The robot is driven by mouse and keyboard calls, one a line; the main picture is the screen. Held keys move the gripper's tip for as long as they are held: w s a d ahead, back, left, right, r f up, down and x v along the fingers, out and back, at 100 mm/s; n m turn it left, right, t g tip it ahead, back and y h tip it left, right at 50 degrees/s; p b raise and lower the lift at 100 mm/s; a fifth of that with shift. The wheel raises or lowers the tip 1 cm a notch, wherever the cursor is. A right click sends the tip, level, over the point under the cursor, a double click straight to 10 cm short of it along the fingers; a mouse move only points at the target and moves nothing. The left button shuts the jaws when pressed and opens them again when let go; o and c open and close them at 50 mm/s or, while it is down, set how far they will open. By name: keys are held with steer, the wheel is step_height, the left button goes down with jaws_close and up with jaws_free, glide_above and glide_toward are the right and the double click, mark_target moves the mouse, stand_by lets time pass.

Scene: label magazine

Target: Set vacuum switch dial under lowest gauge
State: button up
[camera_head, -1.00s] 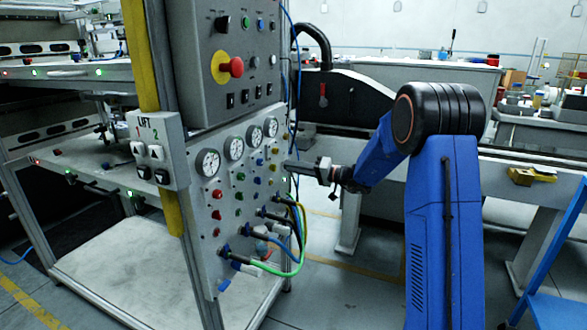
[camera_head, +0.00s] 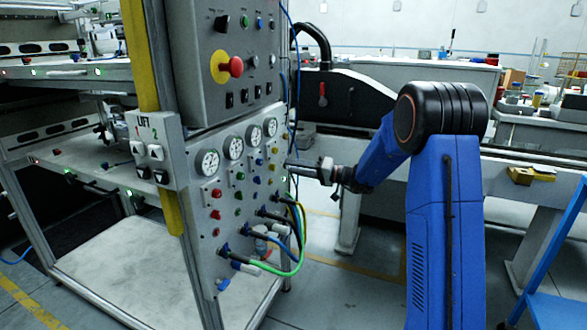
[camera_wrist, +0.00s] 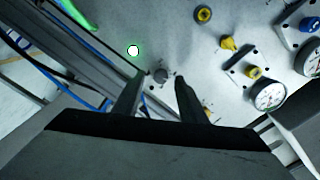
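In the wrist view a small grey dial (camera_wrist: 161,75) sits on the pale panel, with small screw heads around it. My gripper (camera_wrist: 160,82) is open, with one finger on each side of the dial in that view. I cannot tell whether the fingers touch it. In the head view my gripper (camera_head: 288,164) is at the right edge of the gauge panel, and the dial is not distinguishable there. Round white gauges run diagonally across the panel; the lowest in the picture is the left one (camera_head: 207,162). Another gauge (camera_wrist: 268,96) shows right of the dial in the wrist view.
Hoses (camera_head: 301,235) loop out from the lower panel. A red emergency button (camera_head: 236,66) projects from the grey box above. The floor right of the panel is partly free.

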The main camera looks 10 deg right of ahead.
steer(key=v, duration=1.6)
steer(key=shift+s+d, duration=0.2)
steer(key=shift+d, duration=0.1)
steer(key=shift+a, duration=0.1)
steer(key=s+a+n+g+h, duration=0.15)
steer(key=s+a+g, duration=0.25)
steer(key=s+a, duration=0.6)
steer(key=s+a+g+h, duration=0.3)
steer(key=s+a+g, duration=0.15)
steer(key=s, duration=0.95)
steer(key=s+d+f+t+h, duration=0.1)
steer(key=s+d+h, duration=0.1)
steer(key=s, duration=0.5)
steer(key=s+d+f+h, duration=0.1)
steer(key=s+d+h, duration=0.2)
steer(key=s, duration=0.5)
steer(key=s+d+f+m+t+h, duration=0.1)
steer(key=s+d+h, duration=0.1)
steer(key=s+h, duration=0.3)
steer(key=shift+s+d+t, duration=0.25)
steer(key=shift+s+t, duration=0.1)
steer(key=shift+s, duration=0.9)
